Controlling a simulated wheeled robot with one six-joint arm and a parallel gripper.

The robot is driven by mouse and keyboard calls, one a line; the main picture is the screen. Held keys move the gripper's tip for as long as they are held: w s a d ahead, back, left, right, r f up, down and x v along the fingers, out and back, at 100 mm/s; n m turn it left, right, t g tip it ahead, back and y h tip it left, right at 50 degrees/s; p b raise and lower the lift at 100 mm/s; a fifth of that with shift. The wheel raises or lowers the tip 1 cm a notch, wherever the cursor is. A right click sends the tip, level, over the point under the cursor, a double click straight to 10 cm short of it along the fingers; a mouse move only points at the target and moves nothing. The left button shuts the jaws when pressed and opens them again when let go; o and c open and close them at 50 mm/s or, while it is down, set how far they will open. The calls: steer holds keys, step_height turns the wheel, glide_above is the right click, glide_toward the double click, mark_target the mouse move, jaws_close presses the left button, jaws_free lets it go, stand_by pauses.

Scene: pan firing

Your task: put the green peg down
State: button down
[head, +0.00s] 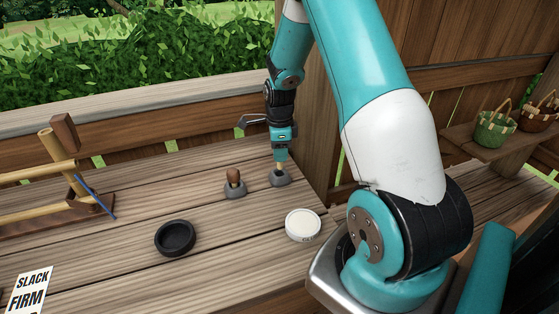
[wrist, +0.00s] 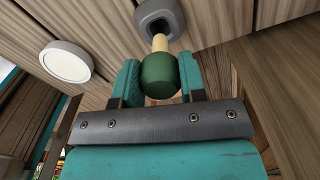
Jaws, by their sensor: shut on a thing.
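The green peg (wrist: 160,76) has a green knob and a pale wooden shaft; it shows between my fingers in the wrist view. My gripper (wrist: 162,84) is shut on the green knob. The shaft points at a grey holder (wrist: 158,17) with a dark hole, and its tip appears at or in that hole; how deep I cannot tell. In the head view my gripper (head: 281,160) is right above the same grey holder (head: 280,179), with a bit of pale shaft (head: 280,168) between them. The green knob is hidden there by my gripper.
A second grey holder with a brown peg (head: 234,178) stands just left. A black ring-shaped dish (head: 175,239) and a round white-topped disc (head: 303,224) lie nearer. A wooden frame with a blue cord (head: 92,193) is at left. Baskets (head: 495,131) stand on a shelf at right.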

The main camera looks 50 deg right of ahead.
steer(key=shift+f+p, duration=0.3)
steer(key=shift+f, duration=1.9)
steer(key=shift+f, duration=0.25)
steer(key=c, duration=0.7)
jaws_free()
steer(key=shift+r, duration=0.1)
steer(key=shift+r, duration=0.15)
